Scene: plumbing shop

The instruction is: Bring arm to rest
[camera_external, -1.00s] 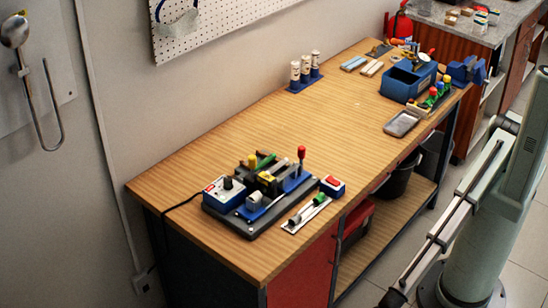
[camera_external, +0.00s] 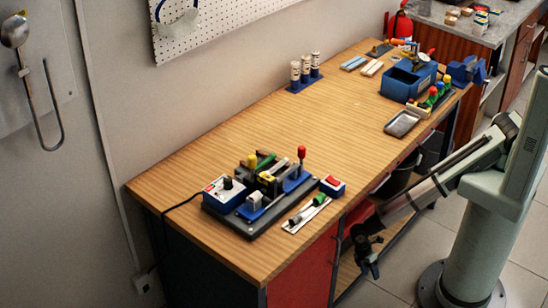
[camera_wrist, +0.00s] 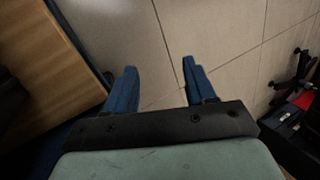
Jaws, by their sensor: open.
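My gripper (camera_external: 366,252) hangs low at the front side of the wooden workbench (camera_external: 230,125), below the level of its top, at the end of my arm. In the wrist view my gripper (camera_wrist: 158,82) shows two blue fingers spread apart with nothing between them. Only the tiled floor (camera_wrist: 165,40) lies beyond the fingers. The edge of a wooden surface (camera_wrist: 60,60) shows at the left of the wrist view.
On the bench stand a dark fixture (camera_external: 260,190) with a blue box, a red-topped block (camera_external: 332,186), a grey tray (camera_external: 402,123), a blue bin (camera_external: 408,80) and white bottles (camera_external: 305,70). Dark and red items (camera_wrist: 292,110) lie right in the wrist view.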

